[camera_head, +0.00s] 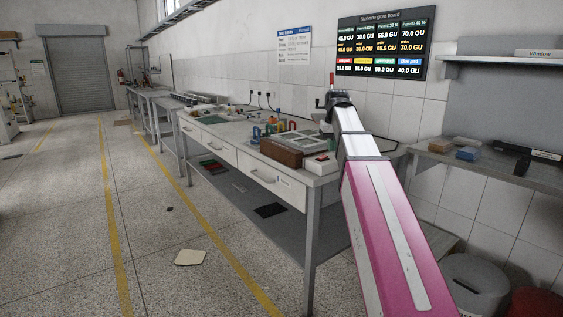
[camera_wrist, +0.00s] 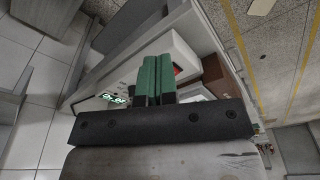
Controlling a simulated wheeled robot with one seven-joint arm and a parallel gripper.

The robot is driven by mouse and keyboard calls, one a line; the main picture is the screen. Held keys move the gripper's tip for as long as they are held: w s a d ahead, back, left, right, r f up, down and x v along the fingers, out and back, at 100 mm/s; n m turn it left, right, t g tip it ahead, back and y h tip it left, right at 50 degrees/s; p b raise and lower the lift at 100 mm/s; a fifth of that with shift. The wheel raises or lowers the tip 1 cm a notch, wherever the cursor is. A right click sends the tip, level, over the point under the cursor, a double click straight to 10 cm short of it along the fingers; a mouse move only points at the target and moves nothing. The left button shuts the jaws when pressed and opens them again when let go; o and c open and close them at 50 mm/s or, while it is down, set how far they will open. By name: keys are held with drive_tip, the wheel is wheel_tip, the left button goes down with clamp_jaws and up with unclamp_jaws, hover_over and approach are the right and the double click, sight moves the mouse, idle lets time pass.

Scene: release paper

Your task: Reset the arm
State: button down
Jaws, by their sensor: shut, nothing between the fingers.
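My arm is pink and white and reaches from the lower right toward the workbench (camera_head: 318,179) in the head view. My gripper's fingers show in the wrist view (camera_wrist: 153,80) as two green pads pressed together, with nothing between them. Below them is a dark mounting bar. The gripper is over or near the bench end, close to a white device (camera_wrist: 181,52) with a red mark and a lit green display (camera_wrist: 114,99). The fingertips are not clearly visible in the head view.
A brown box (camera_head: 295,149) and a white device (camera_head: 320,164) stand on the bench's near end. A shelf (camera_head: 497,171) with small blocks is at the right. A grey bin (camera_head: 474,283) stands below it. Paper (camera_head: 190,257) lies on the floor. The left floor is largely clear.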

drive_tip(key=s+f+g, duration=0.1)
drive_tip(key=s+f, duration=0.3)
drive_tip(key=f, duration=0.8)
drive_tip(key=s+f, duration=0.4)
drive_tip(key=f, duration=0.9)
drive_tip(key=s+f+m, duration=0.1)
drive_tip(key=s+f, duration=1.3)
drive_tip(key=f, duration=0.4)
drive_tip(key=shift+f+g, duration=0.3)
drive_tip(key=shift+g, duration=0.1)
